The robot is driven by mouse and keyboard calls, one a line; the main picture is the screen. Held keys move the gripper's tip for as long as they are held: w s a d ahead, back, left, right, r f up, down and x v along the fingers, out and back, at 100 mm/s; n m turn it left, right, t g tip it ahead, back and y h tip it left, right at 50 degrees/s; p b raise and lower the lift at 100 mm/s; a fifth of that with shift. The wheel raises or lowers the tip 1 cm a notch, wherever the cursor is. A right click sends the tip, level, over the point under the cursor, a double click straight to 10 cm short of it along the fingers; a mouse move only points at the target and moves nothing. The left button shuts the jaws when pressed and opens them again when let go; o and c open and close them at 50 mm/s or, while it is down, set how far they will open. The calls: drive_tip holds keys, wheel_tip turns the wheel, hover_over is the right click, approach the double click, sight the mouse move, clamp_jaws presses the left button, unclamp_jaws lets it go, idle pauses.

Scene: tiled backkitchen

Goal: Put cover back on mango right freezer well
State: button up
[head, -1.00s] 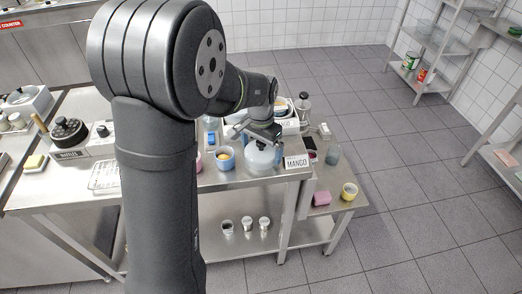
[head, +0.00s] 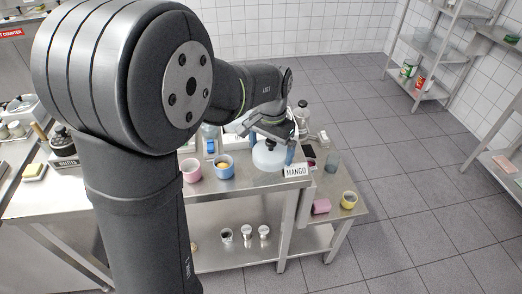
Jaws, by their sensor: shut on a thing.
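My gripper (head: 269,138) is shut on the dark knob of a pale, rounded cover (head: 267,160), near the right end of the steel counter. The cover looks level, just behind and left of the white MANGO sign (head: 296,170). My gripper and arm partly hide the freezer behind it, so I cannot make out the wells. I cannot tell whether the cover touches the surface beneath it.
A blue cup (head: 224,168) and a pink cup (head: 191,171) stand left of the cover. My arm blocks the left middle.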

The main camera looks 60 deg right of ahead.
drive_tip(key=s+a+r, duration=0.1)
drive_tip(key=s+r, duration=0.3)
drive_tip(key=s, duration=0.3)
drive_tip(key=w+d, duration=0.5)
drive_tip(key=d, duration=0.1)
drive_tip(key=w+d+r, duration=0.1)
drive_tip(key=w+d, duration=0.4)
drive_tip(key=d, duration=0.1)
drive_tip(key=w+d, duration=0.6)
drive_tip(key=shift+d+r, duration=0.3)
drive_tip(key=shift+r, duration=0.1)
drive_tip(key=shift+f, duration=2.95)
drive_tip(key=shift+f, duration=0.2)
drive_tip(key=o, duration=0.6)
